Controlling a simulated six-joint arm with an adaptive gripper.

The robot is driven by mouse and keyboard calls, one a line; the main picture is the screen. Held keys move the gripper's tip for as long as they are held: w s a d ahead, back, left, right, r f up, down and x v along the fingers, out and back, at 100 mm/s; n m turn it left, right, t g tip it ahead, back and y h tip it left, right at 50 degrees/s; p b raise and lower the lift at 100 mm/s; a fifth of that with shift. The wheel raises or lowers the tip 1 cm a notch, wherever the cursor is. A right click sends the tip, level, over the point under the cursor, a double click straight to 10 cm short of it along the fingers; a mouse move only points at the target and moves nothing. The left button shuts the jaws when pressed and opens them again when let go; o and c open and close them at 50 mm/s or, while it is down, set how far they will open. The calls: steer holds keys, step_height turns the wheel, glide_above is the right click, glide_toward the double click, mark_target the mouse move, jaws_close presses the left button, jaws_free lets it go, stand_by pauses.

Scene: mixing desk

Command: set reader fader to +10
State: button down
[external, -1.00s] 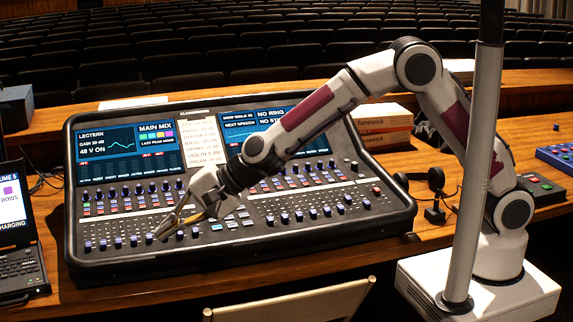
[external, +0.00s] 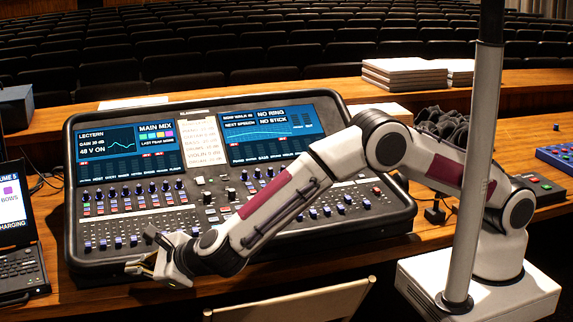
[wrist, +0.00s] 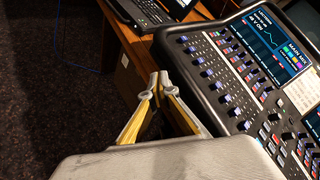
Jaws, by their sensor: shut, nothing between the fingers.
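The mixing desk (external: 75,262) stands on the table with a row of small fader caps (external: 118,242) along its lower left part. The fader labels are too small to read, so I cannot tell which cap is the reader fader. My gripper (external: 134,266) is shut and empty at the desk's front edge, below the left fader row. In the wrist view its fingertips (wrist: 158,80) come together beside the desk's near edge, apart from the fader caps (wrist: 228,98). My wrist hides some faders to the right of the gripper in the external view.
A laptop (external: 20,260) stands left of the desk. Blue-capped knobs (external: 152,188) rise above the fader row, below the lit screens (external: 105,143). A chair back (external: 290,303) is in front of the table. White stacks (external: 405,75) lie behind at right.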

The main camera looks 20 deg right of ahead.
steer(key=w+d+r+m+t+h, duration=0.1)
steer(key=w+d+m+h, duration=0.1)
steer(key=d+m+h, duration=0.2)
steer(key=w+d+r+m+t+h, duration=0.1)
steer(key=w+d+m+t+h, duration=0.1)
steer(key=d+m, duration=0.6)
steer(key=w+m+h, duration=0.1)
steer(key=m+h, duration=0.1)
steer(key=m, duration=0.2)
steer(key=shift+d+r, duration=0.15)
steer(key=shift+d, duration=0.1)
steer(key=shift+w, duration=0.2)
steer(key=shift+x, duration=4.9)
